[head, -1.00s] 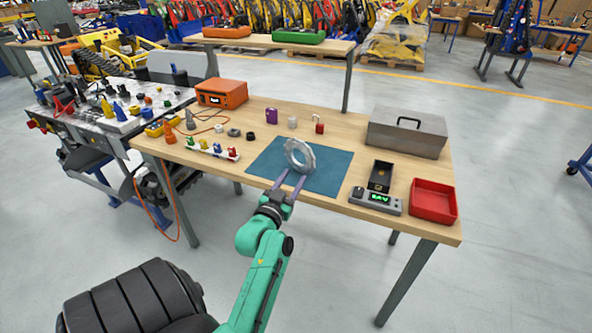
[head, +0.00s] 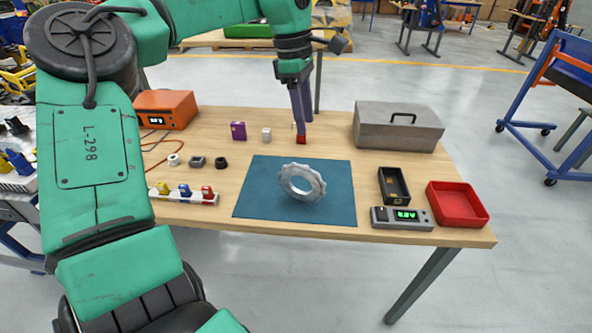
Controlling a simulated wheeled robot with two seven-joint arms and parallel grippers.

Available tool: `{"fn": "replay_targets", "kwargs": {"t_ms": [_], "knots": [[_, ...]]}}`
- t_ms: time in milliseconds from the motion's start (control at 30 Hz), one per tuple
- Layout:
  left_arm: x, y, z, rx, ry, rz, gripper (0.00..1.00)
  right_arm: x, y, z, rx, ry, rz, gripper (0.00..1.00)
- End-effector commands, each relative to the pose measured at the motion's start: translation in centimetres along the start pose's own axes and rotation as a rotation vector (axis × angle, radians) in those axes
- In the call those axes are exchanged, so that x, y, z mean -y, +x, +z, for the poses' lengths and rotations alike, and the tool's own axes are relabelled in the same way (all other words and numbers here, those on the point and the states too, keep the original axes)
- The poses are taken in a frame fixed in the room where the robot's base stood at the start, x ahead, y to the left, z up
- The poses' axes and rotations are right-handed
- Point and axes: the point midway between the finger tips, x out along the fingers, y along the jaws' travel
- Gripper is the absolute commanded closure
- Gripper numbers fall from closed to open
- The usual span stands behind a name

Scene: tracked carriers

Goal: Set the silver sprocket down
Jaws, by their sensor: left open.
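The silver sprocket (head: 302,182), a toothed ring with a large round hole, rests on the blue mat (head: 258,198) on the wooden table. It looks a little tilted, but I cannot tell whether it lies fully flat. Nothing is holding it. My left gripper (head: 301,117) is open, with its purple-grey fingers pointing down. It shows behind and above the sprocket, apart from it, near a small red padlock (head: 301,140). My right gripper is out of view.
A grey toolbox (head: 372,134), a black tray (head: 393,198), a meter with a green display (head: 382,218) and a red bin (head: 458,216) stand right of the mat. An orange case (head: 180,104) and small parts are at left. The mat around the sprocket is clear.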

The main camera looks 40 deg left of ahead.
Motion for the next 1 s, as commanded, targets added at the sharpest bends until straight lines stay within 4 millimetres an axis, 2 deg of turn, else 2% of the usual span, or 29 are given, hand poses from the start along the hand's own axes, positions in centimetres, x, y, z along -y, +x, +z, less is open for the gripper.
{"fn": "replay_targets", "kwargs": {"t_ms": [33, 100, 167, 400, 500, 667, 833, 1000], "knots": [[0.2, -0.7, -0.2, -0.087, 0.025, -0.003, 0.5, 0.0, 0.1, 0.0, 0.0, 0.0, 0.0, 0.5], [0.5, -1.2, -0.5, -0.151, 0.042, -0.011, 0.5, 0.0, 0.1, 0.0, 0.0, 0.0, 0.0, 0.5], [0.6, -0.8, -0.7, -0.167, 0.047, -0.016, 0.5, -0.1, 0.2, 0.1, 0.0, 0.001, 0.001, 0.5], [0.7, 5.0, -1.5, -0.161, 0.046, -0.019, 0.5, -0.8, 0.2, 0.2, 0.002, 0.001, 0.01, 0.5], [0.7, 6.9, -1.8, -0.16, 0.045, -0.018, 0.5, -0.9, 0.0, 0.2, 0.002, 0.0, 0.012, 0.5], [0.8, 8.9, -1.9, -0.159, 0.046, -0.018, 0.5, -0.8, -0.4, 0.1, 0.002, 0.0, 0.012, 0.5], [1.0, 12.1, -2.1, -0.16, 0.045, -0.017, 0.5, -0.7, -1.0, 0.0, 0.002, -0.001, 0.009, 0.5], [1.0, 13.1, -2.2, -0.158, 0.045, -0.013, 0.5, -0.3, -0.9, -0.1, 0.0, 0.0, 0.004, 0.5]]}}
